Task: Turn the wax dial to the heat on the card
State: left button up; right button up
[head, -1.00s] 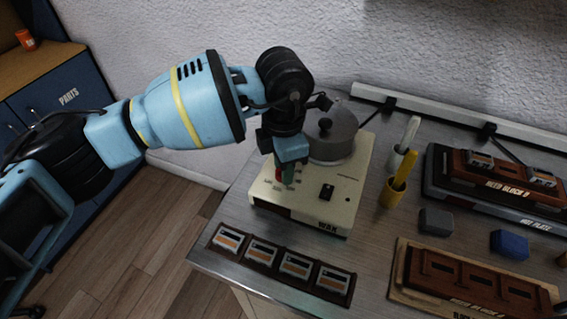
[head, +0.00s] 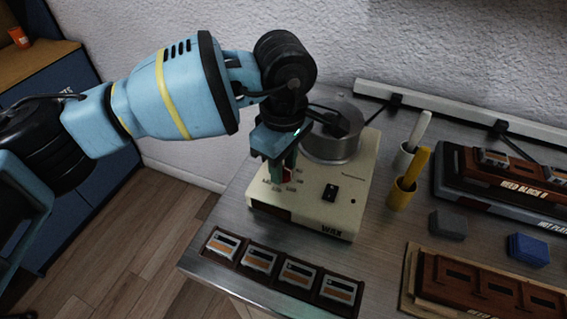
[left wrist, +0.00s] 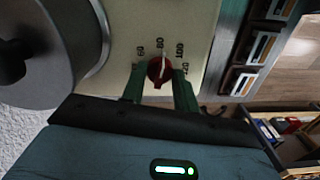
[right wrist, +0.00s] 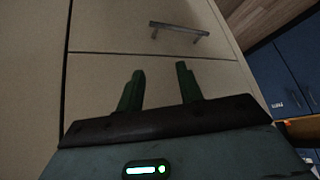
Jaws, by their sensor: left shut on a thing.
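The cream wax unit (head: 345,172) stands on the bench, with a grey lidded pot (head: 332,145) on its top. Its red dial (left wrist: 160,71) shows in the left wrist view, among the marks 60, 80, 100 and 120. The dial's pale pointer line appears to point near 80. My left gripper (head: 281,172) reaches down over the dial, its green fingers on either side of it and shut on it. In the head view the fingers partly hide the dial. My right gripper (right wrist: 160,78) is open and empty before pale drawers. I cannot make out a card with a readable heat.
A rack (head: 242,268) with several orange-and-white pieces lies along the bench's front edge. Right of the wax unit stand a yellow cup (head: 401,194), a grey block (head: 448,224) and a blue block (head: 527,249). Brown reed blocks (head: 470,290) lie further right.

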pick_arm(q)
jog(key=m+b, duration=0.1)
jog(key=m, duration=0.2)
jog(key=shift+f+m, duration=0.1)
jog(key=shift+m, duration=0.2)
jog(key=shift+m+b, duration=0.55)
jog(key=shift+m, duration=0.95)
jog(key=o, duration=1)
jog(key=shift+r, duration=4)
